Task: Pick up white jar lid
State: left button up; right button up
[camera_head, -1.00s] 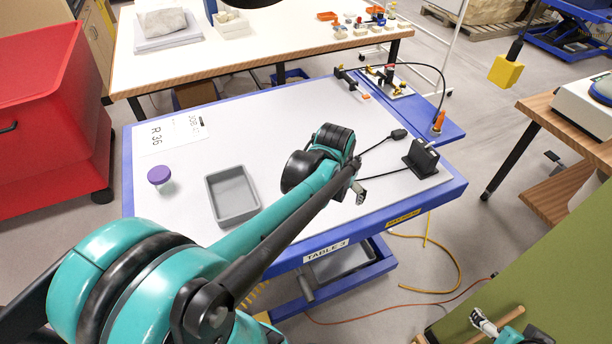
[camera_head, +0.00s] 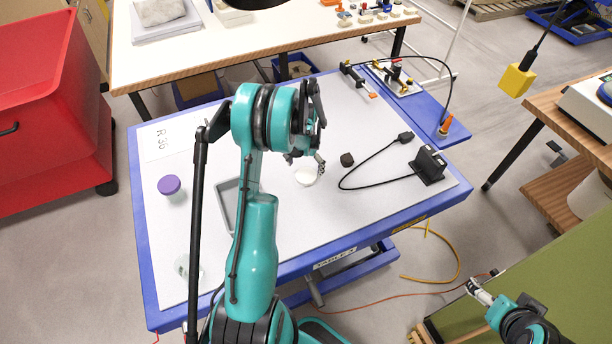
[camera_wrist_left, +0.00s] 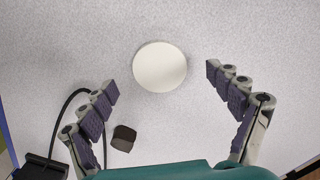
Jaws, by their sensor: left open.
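The white jar lid (camera_head: 307,175) is a flat round disc lying on the light top of the blue-edged table. In the left wrist view the lid (camera_wrist_left: 160,67) lies between and slightly beyond the two spread fingertips, touching neither. My left gripper (camera_head: 306,160) is above the table beside the lid, partly hidden by its own arm. In the left wrist view my left gripper (camera_wrist_left: 161,80) is open and empty. My right gripper (camera_head: 480,292) is low at the right, away from the table, too small to tell its opening.
A small dark block (camera_head: 347,159) and a black cable (camera_head: 352,187) lie right of the lid, by a black stand (camera_head: 428,166). A grey tray (camera_head: 228,205) is partly behind my arm. A purple-lidded jar (camera_head: 169,185) and a clear round glass item (camera_head: 184,266) are left.

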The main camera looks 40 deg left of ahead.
aim_at(305, 176)
pick_arm(q)
notch_tip(305, 176, down, 4)
jog(key=shift+r, duration=0.1)
jog(key=c, duration=0.9)
jog(key=shift+o, duration=0.2)
jog(key=shift+r, duration=0.1)
